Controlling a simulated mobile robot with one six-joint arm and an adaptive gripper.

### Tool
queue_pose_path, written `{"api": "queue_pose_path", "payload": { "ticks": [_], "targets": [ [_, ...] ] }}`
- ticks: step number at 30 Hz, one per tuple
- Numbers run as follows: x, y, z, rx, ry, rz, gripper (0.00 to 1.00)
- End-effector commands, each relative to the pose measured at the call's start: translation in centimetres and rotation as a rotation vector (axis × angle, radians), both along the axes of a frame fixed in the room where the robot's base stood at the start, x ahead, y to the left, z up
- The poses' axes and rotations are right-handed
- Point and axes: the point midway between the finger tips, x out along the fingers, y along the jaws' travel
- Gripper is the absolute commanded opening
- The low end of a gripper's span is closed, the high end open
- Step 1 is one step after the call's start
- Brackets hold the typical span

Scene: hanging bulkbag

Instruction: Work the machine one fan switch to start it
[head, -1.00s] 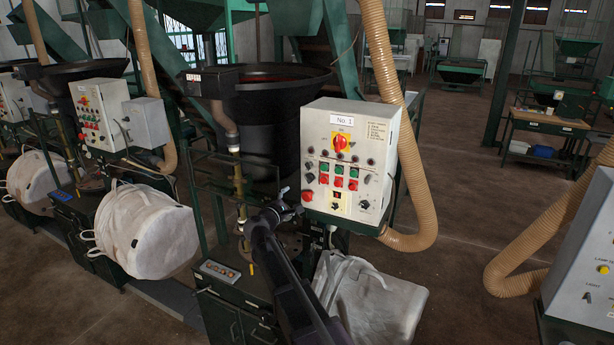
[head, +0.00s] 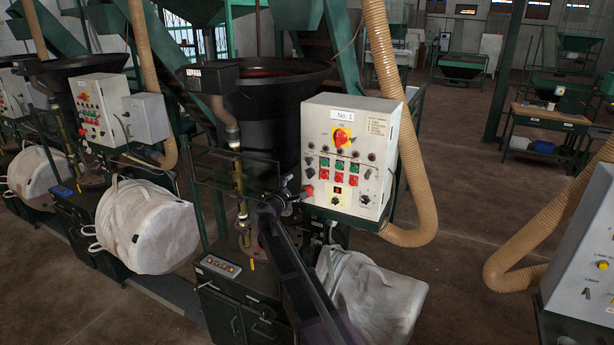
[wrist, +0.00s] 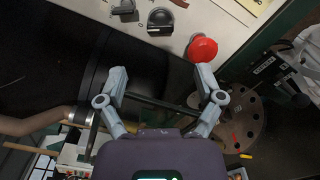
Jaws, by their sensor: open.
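The machine one control box (head: 345,150) is a pale grey panel with a "No. 1" label. It carries a red-and-yellow main switch (head: 342,138), rows of green and red buttons, and several small black knobs. Which knob is the fan switch is not readable. My gripper (head: 290,190) is at the panel's lower left edge, beside the red mushroom button (head: 309,190). In the wrist view my gripper (wrist: 162,72) is open with nothing between its fingers. A black knob (wrist: 160,18) lies ahead of the fingertips, and the red button (wrist: 203,48) is close to the right fingertip.
A black hopper (head: 275,110) stands behind the panel. A tan hose (head: 400,130) runs down its right side. A white bulk bag (head: 375,290) hangs below the panel. Another grey cabinet (head: 590,260) is at the far right. Open floor (head: 465,190) lies between.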

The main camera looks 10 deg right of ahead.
Motion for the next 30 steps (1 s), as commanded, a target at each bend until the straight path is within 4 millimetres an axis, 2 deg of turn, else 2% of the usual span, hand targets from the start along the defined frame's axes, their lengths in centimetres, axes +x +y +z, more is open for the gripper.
{"api": "queue_pose_path", "payload": {
  "ticks": [3, 15, 21, 30],
  "targets": [
    [1.8, -1.2, 0.0, 0.000, 0.000, -0.001, 0.86],
    [6.5, -4.7, 0.0, 0.000, 0.000, -0.001, 0.86],
    [7.7, -5.6, 0.0, 0.000, 0.000, -0.001, 0.86],
    [8.0, -5.9, 0.0, 0.000, 0.000, -0.001, 0.86]
  ]
}}
